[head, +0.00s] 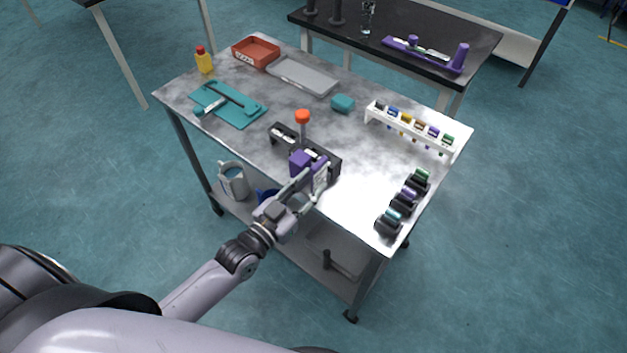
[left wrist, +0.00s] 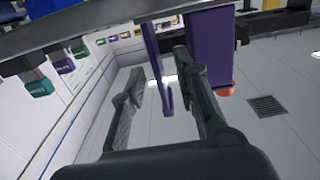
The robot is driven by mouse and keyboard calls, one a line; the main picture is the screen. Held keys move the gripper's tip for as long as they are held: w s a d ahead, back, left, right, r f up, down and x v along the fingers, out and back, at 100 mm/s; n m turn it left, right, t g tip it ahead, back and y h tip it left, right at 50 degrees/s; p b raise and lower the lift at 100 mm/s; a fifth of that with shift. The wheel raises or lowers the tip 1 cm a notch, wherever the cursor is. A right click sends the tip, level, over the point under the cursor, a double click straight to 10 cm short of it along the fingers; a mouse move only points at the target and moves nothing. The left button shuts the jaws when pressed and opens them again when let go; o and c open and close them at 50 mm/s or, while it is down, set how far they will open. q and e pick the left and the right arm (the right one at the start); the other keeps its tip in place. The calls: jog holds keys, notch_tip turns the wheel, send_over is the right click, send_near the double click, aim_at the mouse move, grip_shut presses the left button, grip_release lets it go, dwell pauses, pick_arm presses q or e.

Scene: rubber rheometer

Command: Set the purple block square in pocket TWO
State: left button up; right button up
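The purple block (head: 300,162) is at the near right part of a black holder (head: 328,166) on the metal cart. It shows large in the left wrist view (left wrist: 209,50), with a thinner purple piece (left wrist: 158,62) beside it. My left gripper (head: 314,184) is at the near side of the block and hides part of it and of the holder. In the left wrist view its fingers (left wrist: 165,100) are apart, with the thin purple piece reaching between them and gaps on both sides. Pocket numbers cannot be read, and I cannot tell how the block is seated. My right gripper is not in view.
An orange-topped post (head: 302,117) stands close behind the holder. A teal mat (head: 235,112), grey tray (head: 300,77) and red bin (head: 256,52) are farther back.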

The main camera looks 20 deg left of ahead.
aim_at(319, 178)
pick_arm(q)
jog(key=x, duration=0.3)
jog(key=shift+w+d, duration=0.1)
jog(key=shift+w, duration=0.05)
grip_shut()
dwell(0.6)
